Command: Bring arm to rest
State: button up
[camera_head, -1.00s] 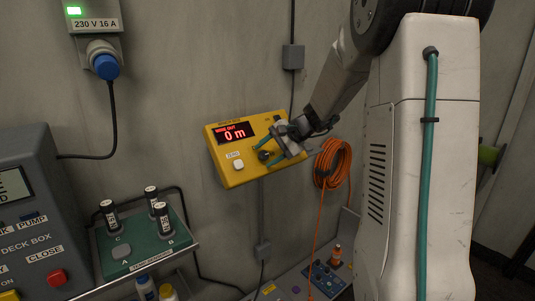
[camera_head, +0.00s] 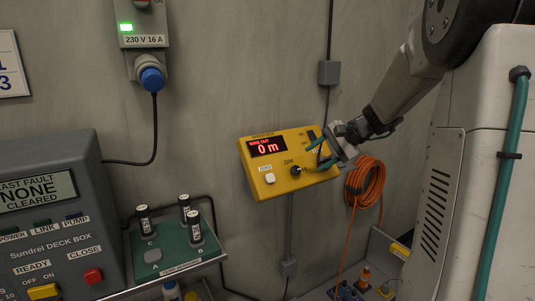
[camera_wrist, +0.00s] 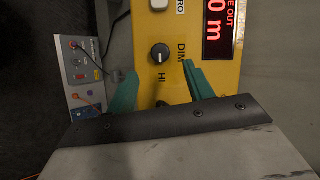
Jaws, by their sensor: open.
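My gripper (camera_head: 318,154) is in front of the right part of a yellow wall box (camera_head: 262,183) whose red display reads 0 m. Its green fingers are apart with nothing between them. In the wrist view, the open fingers (camera_wrist: 158,92) point at the yellow box (camera_wrist: 141,52), around its lower edge, with the black DIM knob (camera_wrist: 160,54) just beyond the tips. I cannot tell whether the fingers touch the box. My arm reaches in from the upper right.
A grey deck box (camera_head: 52,164) stands at left, next to a green tray (camera_head: 153,279) with several dark cylinders. A coiled orange hose (camera_head: 366,183) hangs right of the yellow box. A blue plug (camera_head: 152,79) sits in the wall socket.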

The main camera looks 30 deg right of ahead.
jog(key=s+a+f+n+g+h, duration=0.1)
jog(key=s+a+n+g+h, duration=0.1)
jog(key=s+a+n, duration=0.4)
jog(key=s+a+f+n+g+h, duration=0.1)
jog(key=s+a+n+g+h, duration=0.2)
jog(key=s+a, duration=1.4)
jog(key=s+n+g, duration=0.1)
jog(key=s+n, duration=0.3)
jog(key=s, duration=0.3)
jog(key=shift+s+f+h, duration=0.15)
jog(key=shift+h, duration=0.15)
jog(key=shift+a, duration=0.1)
